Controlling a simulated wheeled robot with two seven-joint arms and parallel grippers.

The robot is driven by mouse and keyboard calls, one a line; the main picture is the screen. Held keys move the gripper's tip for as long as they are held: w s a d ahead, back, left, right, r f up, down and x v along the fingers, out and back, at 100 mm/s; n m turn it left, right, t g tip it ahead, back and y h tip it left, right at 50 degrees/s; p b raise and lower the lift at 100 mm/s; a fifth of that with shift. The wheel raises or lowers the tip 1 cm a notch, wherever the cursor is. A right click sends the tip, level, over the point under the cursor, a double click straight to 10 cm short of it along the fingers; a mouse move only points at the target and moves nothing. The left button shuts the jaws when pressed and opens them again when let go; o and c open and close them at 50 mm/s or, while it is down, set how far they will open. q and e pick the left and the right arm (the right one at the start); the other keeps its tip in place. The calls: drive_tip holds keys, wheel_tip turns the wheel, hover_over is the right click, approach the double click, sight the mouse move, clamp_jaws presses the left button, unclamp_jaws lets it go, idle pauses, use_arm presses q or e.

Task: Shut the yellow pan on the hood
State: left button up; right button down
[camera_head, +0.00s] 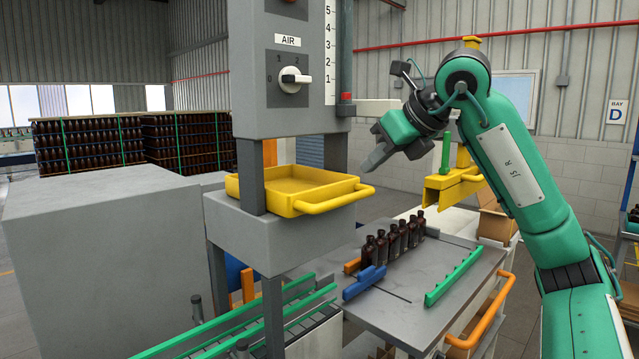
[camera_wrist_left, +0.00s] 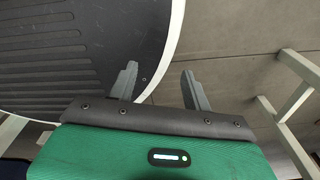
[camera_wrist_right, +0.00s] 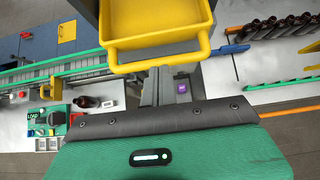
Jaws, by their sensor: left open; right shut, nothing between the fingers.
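The yellow pan (camera_head: 290,184) sits on a grey block between the posts of the grey hood (camera_head: 255,70). Its front edge and yellow handle (camera_head: 335,198) stick out to the right. In the right wrist view the pan (camera_wrist_right: 155,17) fills the top, its handle (camera_wrist_right: 155,56) just beyond my fingers. My right gripper (camera_head: 372,163) is shut and empty, its tips a little above and right of the handle, apart from it in the head view. My left gripper (camera_wrist_left: 160,75) is open and empty in the left wrist view; it is outside the head view.
Several brown bottles (camera_head: 392,241) stand in a row on the grey table (camera_head: 400,300) below, beside blue and green rails. A yellow bracket (camera_head: 452,184) is right of the pan. A dial (camera_head: 293,79) is on the hood. A round ribbed plate (camera_wrist_left: 80,50) is near my left gripper.

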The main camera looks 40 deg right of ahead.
sight(330, 185)
drive_tip(key=p+x, duration=0.1)
drive_tip(key=x, duration=0.7)
drive_tip(key=shift+w, duration=0.1)
use_arm(q)
drive_tip(key=shift+w+a+r, duration=0.1)
drive_tip(key=shift+a+r, duration=0.15)
drive_tip(key=shift+r, duration=0.35)
use_arm(e)
drive_tip(key=shift+w+a+f, duration=0.15)
drive_tip(key=shift+w+f, duration=0.35)
drive_tip(key=shift+w+a, duration=0.1)
drive_tip(key=shift+w, duration=0.15)
drive_tip(key=w+p, duration=0.1)
drive_tip(key=w, duration=0.2)
drive_tip(key=shift+a, duration=0.1)
drive_tip(key=shift+s+r, duration=0.15)
use_arm(q)
drive_tip(key=shift+a+r, duration=0.2)
drive_tip(key=shift+r, duration=0.3)
drive_tip(key=shift+r, duration=0.1)
use_arm(e)
drive_tip(key=shift+r, duration=0.1)
